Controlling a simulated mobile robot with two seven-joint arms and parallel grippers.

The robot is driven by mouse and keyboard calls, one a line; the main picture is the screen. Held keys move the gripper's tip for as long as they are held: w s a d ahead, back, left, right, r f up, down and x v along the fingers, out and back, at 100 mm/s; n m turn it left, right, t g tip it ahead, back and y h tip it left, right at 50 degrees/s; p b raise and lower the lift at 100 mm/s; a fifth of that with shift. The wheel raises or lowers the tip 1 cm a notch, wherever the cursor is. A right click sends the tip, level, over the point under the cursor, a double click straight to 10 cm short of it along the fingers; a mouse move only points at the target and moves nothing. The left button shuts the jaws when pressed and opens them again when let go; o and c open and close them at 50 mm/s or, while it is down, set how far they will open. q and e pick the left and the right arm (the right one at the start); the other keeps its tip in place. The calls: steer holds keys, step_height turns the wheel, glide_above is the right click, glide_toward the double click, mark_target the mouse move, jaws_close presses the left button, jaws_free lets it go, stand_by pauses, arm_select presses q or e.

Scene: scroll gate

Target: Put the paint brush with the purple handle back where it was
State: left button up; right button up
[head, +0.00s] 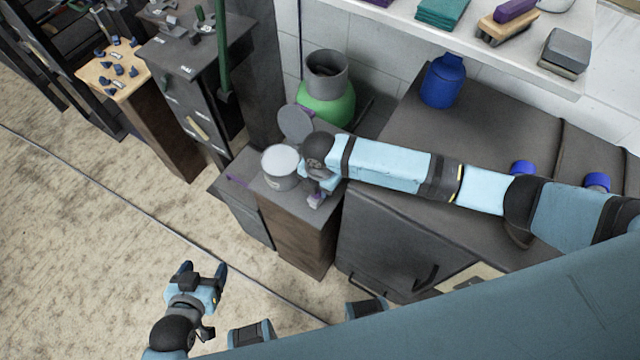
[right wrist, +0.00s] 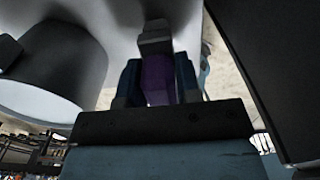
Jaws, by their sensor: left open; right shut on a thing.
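My right gripper (head: 320,188) is shut on a purple handle (right wrist: 158,78), which shows between its blue fingers in the right wrist view. It looks like the paint brush; I cannot make out the bristles. In the head view the gripper is low over the near right part of a small brown stand's grey top, just right of a pale round can (head: 281,168). I cannot tell whether the brush touches the top. The can (right wrist: 50,75) also shows at the left of the right wrist view. My left gripper (head: 203,272) is open and empty above the floor.
A grey disc (head: 297,122) stands behind the can, before a green round vessel (head: 328,103). A small purple thing (head: 237,181) lies on the lower surface left of the stand. A dark cabinet with a blue bottle (head: 443,82) lies right. Floor at left is clear.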

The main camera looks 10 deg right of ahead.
steer(key=o, duration=0.9)
step_height(320, 180, up, 12)
steer(key=shift+r, duration=0.1)
steer(key=shift+s, duration=0.1)
